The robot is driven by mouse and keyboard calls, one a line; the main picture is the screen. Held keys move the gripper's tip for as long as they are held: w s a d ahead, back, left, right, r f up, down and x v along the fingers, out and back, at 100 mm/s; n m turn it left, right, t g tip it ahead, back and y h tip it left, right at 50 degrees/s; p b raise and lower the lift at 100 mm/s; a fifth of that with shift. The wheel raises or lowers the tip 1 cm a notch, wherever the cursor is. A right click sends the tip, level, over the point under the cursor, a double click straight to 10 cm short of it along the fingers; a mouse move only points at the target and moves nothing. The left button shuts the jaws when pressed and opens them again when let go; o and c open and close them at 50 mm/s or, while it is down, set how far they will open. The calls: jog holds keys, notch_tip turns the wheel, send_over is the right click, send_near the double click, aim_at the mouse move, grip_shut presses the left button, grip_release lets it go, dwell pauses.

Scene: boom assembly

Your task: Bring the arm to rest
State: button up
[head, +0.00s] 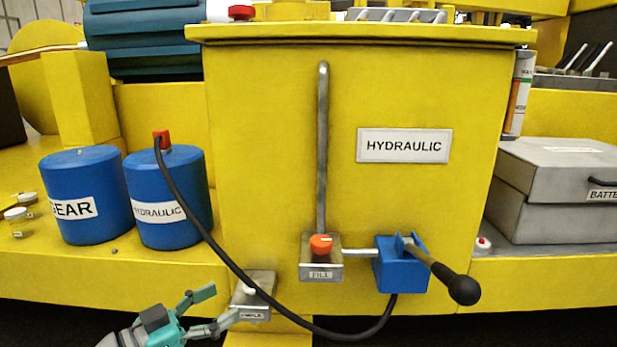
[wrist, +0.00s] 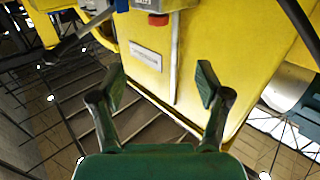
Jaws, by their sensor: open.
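My gripper (head: 212,310) is at the lower left of the head view, in front of the yellow machine (head: 270,130), with its fingers apart. In the wrist view my gripper (wrist: 160,85) shows two spread green-tipped fingers with nothing between them. The yellow tank front, with a small plate, lies beyond the fingers there. In the head view a small metal bracket (head: 252,299) with a label sits just right of the fingertips. I cannot tell whether the fingers touch it.
A black hose (head: 235,268) runs from the blue hydraulic drum (head: 170,215) to the blue hand pump (head: 388,272). The pump's black-knobbed lever (head: 464,290) sticks out to the right. A blue gear drum (head: 85,170) and a grey battery box (head: 555,220) stand on the ledge.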

jog(key=w+d+f+n+t+y, duration=0.1)
jog(key=d+f+n+y, duration=0.4)
jog(key=f, duration=0.6)
jog(key=w+d+f+n+t, duration=0.1)
jog(key=w+d+f+n, duration=0.15)
jog(key=d+f, duration=0.6)
jog(key=s+d+f+n+g+y, duration=0.1)
jog(key=s+d+f+n+y, duration=0.2)
jog(key=s+d+f, duration=0.45)
jog(key=s+d+f+n+y, duration=0.25)
jog(key=s+d+f, duration=0.2)
jog(key=f, duration=0.65)
jog(key=s+d+y, duration=0.2)
jog(key=s+d, duration=0.1)
jog(key=s, duration=0.7)
jog(key=s+d+y, duration=0.2)
jog(key=s+d, duration=0.1)
jog(key=s, duration=0.6)
jog(key=s+d+r+m+t+h, duration=0.1)
jog(key=s+d+r+m, duration=0.2)
jog(key=s+r, duration=1.1)
jog(key=shift+s+r+m+t, duration=0.15)
jog(key=shift+s+m+t, duration=0.15)
jog(key=shift+s+m, duration=0.25)
